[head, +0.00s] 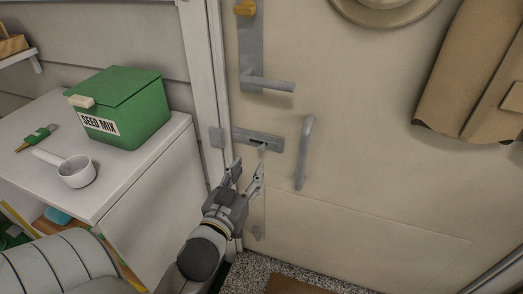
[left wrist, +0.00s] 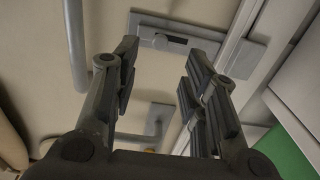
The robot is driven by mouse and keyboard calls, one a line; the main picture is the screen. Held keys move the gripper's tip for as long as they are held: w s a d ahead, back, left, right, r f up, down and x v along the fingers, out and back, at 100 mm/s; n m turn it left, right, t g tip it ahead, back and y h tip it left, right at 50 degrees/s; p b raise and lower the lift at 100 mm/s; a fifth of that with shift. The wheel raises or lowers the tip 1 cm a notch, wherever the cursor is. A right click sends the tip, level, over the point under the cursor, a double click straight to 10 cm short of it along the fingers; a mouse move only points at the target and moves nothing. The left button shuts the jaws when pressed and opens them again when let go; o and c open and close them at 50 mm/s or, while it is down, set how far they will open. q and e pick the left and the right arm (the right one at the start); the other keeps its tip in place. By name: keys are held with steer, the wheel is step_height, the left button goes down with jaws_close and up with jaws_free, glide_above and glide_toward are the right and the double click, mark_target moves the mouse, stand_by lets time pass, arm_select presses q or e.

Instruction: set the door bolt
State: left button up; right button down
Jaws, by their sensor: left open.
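The door bolt (head: 257,139) is a grey metal plate fixed level on the cream door, with a small knob (head: 262,149) under its middle. A grey keeper plate (head: 216,138) sits on the white door frame to its left. I cannot tell whether the bar reaches into the keeper. My left gripper (head: 246,168) is open and empty, just below the bolt, its fingers pointing up toward it. In the left wrist view the bolt (left wrist: 150,37) shows beyond and above the open fingers (left wrist: 158,65), with the keeper (left wrist: 247,57) to its right. My right gripper is out of view.
A vertical pull handle (head: 304,153) stands right of the bolt; a lever handle (head: 268,84) is above. A white cabinet (head: 150,165) at left bears a green seed mix box (head: 140,110) and white scoop (head: 77,171). A brown apron (head: 465,75) hangs at right.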

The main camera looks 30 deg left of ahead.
mark_target(260, 151)
arm_select(q)
steer(key=x, duration=0.9)
steer(key=shift+w, duration=0.25)
jaws_close()
